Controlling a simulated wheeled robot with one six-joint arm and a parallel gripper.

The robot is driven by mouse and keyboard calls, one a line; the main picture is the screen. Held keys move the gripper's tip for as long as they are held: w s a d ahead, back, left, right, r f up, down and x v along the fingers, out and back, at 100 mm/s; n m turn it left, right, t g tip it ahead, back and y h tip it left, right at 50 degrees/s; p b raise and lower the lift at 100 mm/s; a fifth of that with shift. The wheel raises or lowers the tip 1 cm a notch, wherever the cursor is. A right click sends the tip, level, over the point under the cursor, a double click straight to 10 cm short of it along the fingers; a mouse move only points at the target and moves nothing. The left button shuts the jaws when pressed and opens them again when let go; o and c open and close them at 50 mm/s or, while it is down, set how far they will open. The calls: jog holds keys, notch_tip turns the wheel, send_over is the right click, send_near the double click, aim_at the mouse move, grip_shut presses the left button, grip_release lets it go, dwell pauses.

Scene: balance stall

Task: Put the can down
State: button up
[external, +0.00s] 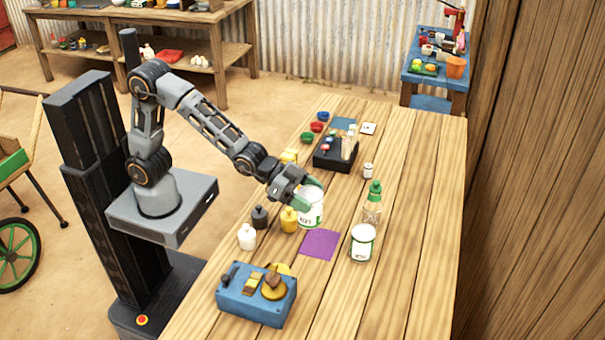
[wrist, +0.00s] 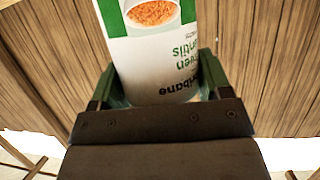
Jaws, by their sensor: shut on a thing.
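A white can with a green band (external: 312,212) is between the fingers of my gripper (external: 304,193), just behind the purple mat in the external view. In the wrist view the can's label (wrist: 160,55) shows a bowl of orange-brown food and green print, upside down in the picture. My gripper (wrist: 155,90) is shut on this can, with a green finger on each side. I cannot tell whether the can's base touches the table. A second, similar can (external: 362,243) stands upright on the table to the right of the purple mat (external: 320,245).
Bottles in white (external: 247,237), dark (external: 259,217) and yellow (external: 289,219) stand left of the held can. A green-capped bottle (external: 373,202) and a small white jar (external: 368,171) stand to its right. A blue box (external: 257,302) is in front, a black caddy (external: 335,153) behind. The table's right side is clear.

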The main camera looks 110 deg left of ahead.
jog(key=s+a+r+n+g+y, duration=0.1)
jog(key=a+n+y, duration=0.35)
jog(key=a, duration=0.45)
jog(key=s+a+r+n+g+y, duration=0.15)
jog(key=a+n+y, duration=0.3)
jog(key=a, duration=0.45)
jog(key=s+a+f+n+g+y, duration=0.45)
jog(key=s+a+n+g, duration=0.3)
jog(key=s, duration=0.25)
jog(key=shift+m+t+y, duration=0.35)
jog(key=shift+m+t, duration=0.05)
jog(key=shift+m, duration=0.15)
jog(key=shift+w+a+f, duration=1.05)
jog(key=shift+w+f, duration=1.05)
jog(key=shift+f, duration=0.05)
jog(key=shift+w+a+f, duration=1)
jog(key=shift+w+f, duration=1.1)
jog(key=shift+w+a+f, duration=1.05)
jog(key=shift+w+f, duration=1.05)
jog(key=shift+f, duration=0.05)
